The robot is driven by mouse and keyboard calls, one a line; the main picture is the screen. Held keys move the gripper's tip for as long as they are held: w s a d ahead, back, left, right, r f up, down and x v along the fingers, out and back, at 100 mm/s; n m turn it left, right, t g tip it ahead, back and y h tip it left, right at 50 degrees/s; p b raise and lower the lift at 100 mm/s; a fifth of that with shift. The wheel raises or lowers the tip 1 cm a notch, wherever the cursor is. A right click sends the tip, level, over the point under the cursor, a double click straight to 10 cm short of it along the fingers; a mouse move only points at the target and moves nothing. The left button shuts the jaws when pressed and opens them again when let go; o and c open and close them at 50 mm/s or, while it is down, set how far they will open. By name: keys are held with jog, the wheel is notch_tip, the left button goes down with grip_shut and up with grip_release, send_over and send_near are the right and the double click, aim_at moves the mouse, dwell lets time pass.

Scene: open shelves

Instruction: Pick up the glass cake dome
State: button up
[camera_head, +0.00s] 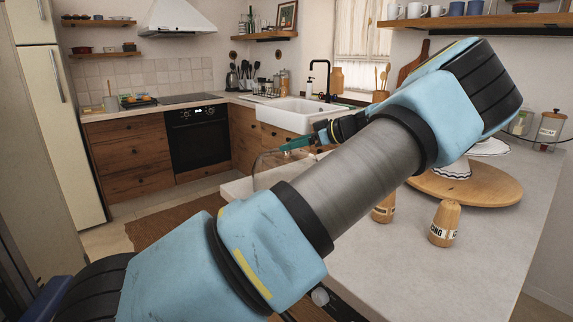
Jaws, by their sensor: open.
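The glass cake dome (266,168) is a faint, clear shape at the far left corner of the pale counter. My arm hides its right and lower side. My gripper (290,146) with teal fingers is just above and to the right of the dome's top, pointing left. It is open, and nothing shows held in it. I cannot tell whether the fingers touch the dome.
My arm crosses the counter (440,285). A round wooden board (490,188) with a white cake stand (456,169) is at the right. Two wooden shakers, one here (444,222), stand nearer. The front right counter is clear.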

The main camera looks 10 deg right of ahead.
jog(key=shift+p+x, duration=0.3)
jog(key=shift+x, duration=1.05)
jog(key=shift+c, duration=0.4)
grip_shut()
